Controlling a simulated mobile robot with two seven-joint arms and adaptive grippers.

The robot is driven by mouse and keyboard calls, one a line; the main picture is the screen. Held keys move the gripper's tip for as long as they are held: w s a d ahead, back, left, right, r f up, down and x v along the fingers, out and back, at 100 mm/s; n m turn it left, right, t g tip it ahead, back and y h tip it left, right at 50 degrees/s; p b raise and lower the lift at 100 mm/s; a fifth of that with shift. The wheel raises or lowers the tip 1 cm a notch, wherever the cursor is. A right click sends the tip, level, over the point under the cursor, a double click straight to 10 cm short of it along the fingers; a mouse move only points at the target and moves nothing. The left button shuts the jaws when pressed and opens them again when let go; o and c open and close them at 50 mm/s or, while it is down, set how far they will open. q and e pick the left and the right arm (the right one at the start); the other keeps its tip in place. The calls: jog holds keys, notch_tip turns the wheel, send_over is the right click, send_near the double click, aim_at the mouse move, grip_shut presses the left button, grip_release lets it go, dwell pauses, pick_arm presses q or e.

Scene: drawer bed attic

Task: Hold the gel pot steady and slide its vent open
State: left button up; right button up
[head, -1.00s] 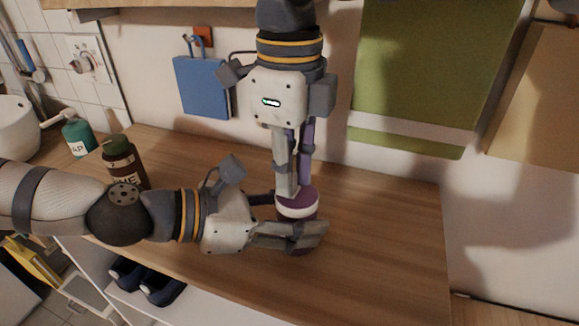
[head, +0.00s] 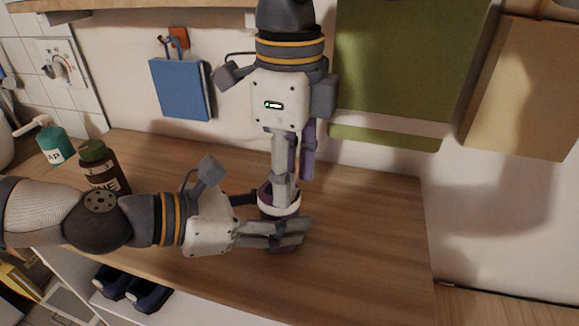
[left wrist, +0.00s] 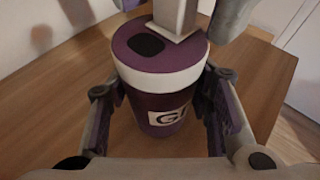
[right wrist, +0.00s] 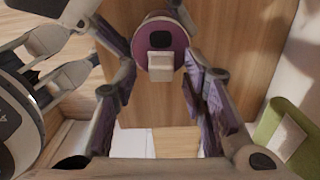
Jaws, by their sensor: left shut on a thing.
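The purple gel pot (head: 281,206) with a white band stands upright on the wooden worktop, its side lettering partly visible in the left wrist view (left wrist: 160,85). My left gripper (head: 277,222) is shut around its sides below the band. A dark vent opening (left wrist: 146,45) shows in the purple lid, beside a pale upright tab (left wrist: 175,15). In the right wrist view the opening (right wrist: 160,39) and tab (right wrist: 160,57) also show. My right gripper (head: 294,183) points down over the pot, fingers apart, one finger close at the lid; whether it touches the tab is unclear.
A brown bottle with a green cap (head: 104,168) stands behind my left arm, with a teal container (head: 55,146) further left. A blue board (head: 182,89) and a green cloth (head: 405,70) hang on the wall. The worktop (head: 375,230) right of the pot is clear.

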notch_tip(320, 180, up, 12)
dwell(0.3)
pick_arm(q)
jog(key=o, duration=1.3)
